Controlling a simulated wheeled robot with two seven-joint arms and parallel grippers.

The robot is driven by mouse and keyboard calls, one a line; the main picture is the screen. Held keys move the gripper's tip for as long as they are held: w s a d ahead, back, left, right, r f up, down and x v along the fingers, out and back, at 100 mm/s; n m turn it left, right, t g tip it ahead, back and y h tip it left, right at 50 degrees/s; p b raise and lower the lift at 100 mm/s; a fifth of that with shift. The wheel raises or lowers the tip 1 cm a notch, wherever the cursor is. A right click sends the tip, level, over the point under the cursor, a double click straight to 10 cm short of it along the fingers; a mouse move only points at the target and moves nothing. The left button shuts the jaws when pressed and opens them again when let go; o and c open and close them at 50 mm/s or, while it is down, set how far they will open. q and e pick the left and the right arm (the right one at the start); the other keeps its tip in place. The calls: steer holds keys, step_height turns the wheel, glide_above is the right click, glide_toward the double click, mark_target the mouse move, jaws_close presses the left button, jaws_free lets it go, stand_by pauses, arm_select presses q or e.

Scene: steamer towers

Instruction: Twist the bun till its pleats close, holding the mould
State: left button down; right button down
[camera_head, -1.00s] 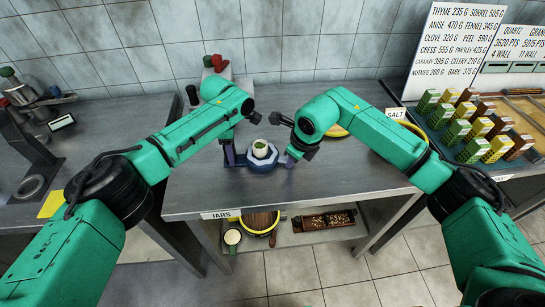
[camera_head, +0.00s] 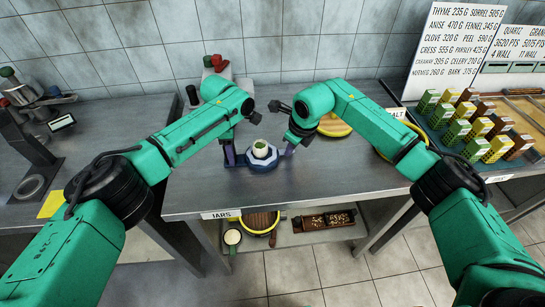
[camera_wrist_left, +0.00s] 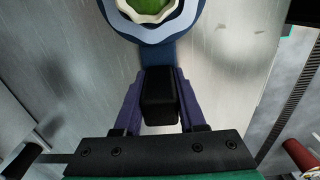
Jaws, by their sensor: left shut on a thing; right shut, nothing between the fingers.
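The mould is a blue, many-sided dish (camera_head: 262,164) on the grey metal table, and its rim also shows at the top of the left wrist view (camera_wrist_left: 185,27). The bun (camera_head: 260,147) sits in its middle, pale with a green centre; the wrist view shows its wavy pale edge and green filling (camera_wrist_left: 152,5). My left gripper (camera_head: 231,156) is shut on the mould's dark handle (camera_wrist_left: 159,97), with purple fingers on both sides. My right gripper (camera_head: 287,151) is shut and empty just right of the mould; whether it touches is unclear.
A round yellow-rimmed board (camera_head: 334,127) lies behind my right arm. A dark cylinder (camera_head: 192,95) stands at the back left. The table front (camera_head: 300,198) is clear.

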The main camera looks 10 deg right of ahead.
steer(key=shift+w+d, duration=0.15)
steer(key=shift+w, duration=0.85)
steer(key=shift+s, duration=0.1)
steer(key=shift+r, duration=1.65)
steer(key=v, duration=0.3)
steer(key=shift+s+a+r, duration=0.15)
steer(key=shift+a+r, duration=0.15)
steer(key=shift+r, duration=0.05)
